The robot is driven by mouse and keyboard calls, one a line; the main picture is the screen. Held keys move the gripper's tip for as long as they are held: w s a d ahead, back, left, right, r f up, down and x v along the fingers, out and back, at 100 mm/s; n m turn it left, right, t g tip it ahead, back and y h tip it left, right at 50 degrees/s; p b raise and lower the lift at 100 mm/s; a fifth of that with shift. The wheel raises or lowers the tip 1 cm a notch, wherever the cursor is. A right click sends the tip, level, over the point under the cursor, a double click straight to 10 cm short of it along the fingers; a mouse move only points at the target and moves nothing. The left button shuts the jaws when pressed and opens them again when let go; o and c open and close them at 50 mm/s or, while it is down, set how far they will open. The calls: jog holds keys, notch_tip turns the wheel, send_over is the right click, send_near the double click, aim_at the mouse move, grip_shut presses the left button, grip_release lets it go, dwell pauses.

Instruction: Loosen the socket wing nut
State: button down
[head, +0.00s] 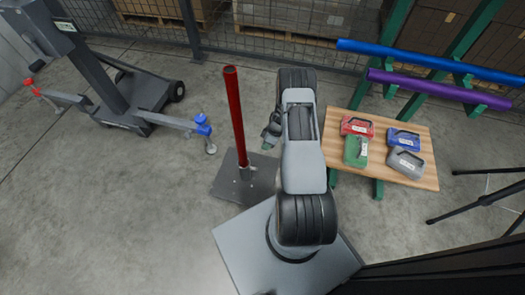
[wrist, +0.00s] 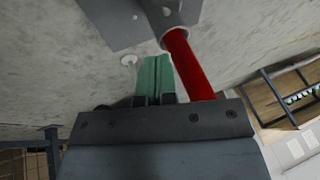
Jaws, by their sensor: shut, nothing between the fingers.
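A red pole (head: 236,115) stands upright in a short grey socket (head: 246,174) on a dark square base plate (head: 228,187). A small pale piece on the socket (wrist: 167,11), seen in the wrist view, looks like the wing nut; its shape is too small to make out. My gripper (head: 266,147) is just right of the pole in the head view, above the plate and apart from the socket. In the wrist view its green fingertips (wrist: 155,70) are together and empty, with the red pole (wrist: 189,65) to their right.
A wooden table (head: 420,179) with red, green, blue and grey cases stands at the right. A rack holds a blue tube (head: 430,60) and a purple tube (head: 440,89). A grey lifter (head: 105,85) with outstretched legs stands left. Floor between lifter and plate is clear.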

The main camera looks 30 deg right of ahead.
jog(key=b, duration=0.4)
send_near(255, 169)
jog(key=x, duration=0.2)
jog(key=w+x, duration=0.1)
jog(key=x, duration=0.2)
jog(key=shift+d+f, duration=0.1)
jog(key=shift+d, duration=0.1)
jog(key=shift+s+a+f+b, duration=0.3)
jog(key=shift+s+a+f, duration=0.2)
jog(key=shift+a+f, duration=0.05)
jog(key=shift+s+a+f+p, duration=0.45)
jog(key=shift+s+a+p, duration=0.2)
jog(key=shift+s+a, duration=0.15)
jog(key=shift+w+d, duration=0.1)
